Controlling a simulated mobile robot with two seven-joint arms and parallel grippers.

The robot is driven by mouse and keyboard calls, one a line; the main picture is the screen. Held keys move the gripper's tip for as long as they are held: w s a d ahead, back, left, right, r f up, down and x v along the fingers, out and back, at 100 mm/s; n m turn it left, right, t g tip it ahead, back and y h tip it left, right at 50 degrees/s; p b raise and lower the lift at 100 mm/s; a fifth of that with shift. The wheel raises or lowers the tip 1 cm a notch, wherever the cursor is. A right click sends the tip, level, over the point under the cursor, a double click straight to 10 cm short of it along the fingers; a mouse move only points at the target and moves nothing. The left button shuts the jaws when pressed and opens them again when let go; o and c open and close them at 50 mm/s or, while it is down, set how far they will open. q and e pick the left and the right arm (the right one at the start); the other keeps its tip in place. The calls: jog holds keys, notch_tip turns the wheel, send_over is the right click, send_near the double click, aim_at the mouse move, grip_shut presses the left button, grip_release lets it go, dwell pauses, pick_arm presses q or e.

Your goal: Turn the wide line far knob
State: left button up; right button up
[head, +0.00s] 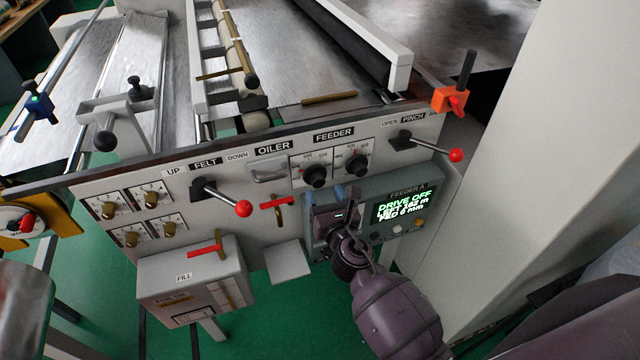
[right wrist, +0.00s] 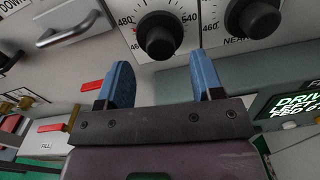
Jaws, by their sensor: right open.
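Four small brass knobs on white dial plates sit at the panel's left, in two rows; their upper left one (head: 108,209) and upper right one (head: 151,198) show clearly. Their lettering is too small to read, so I cannot tell which is the wide line far knob. Two black knobs sit under the FEEDER label: a left one (head: 316,176) and a right one (head: 357,164). My right gripper (head: 338,192) is open just below them. In the right wrist view its blue fingers (right wrist: 163,84) are empty, with the left black knob (right wrist: 160,36) beyond them. My left gripper is out of view.
Red-ball levers stand out at FELT (head: 243,208) and PINCH (head: 456,155). A red-handled valve (head: 277,202) is left of my right gripper. A grey FILL box (head: 190,270) juts out below the brass knobs. The display box (head: 400,205) is close on the right.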

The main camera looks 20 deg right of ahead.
aim_at(319, 183)
jog(key=shift+w, duration=1.9)
jog(key=c, duration=0.9)
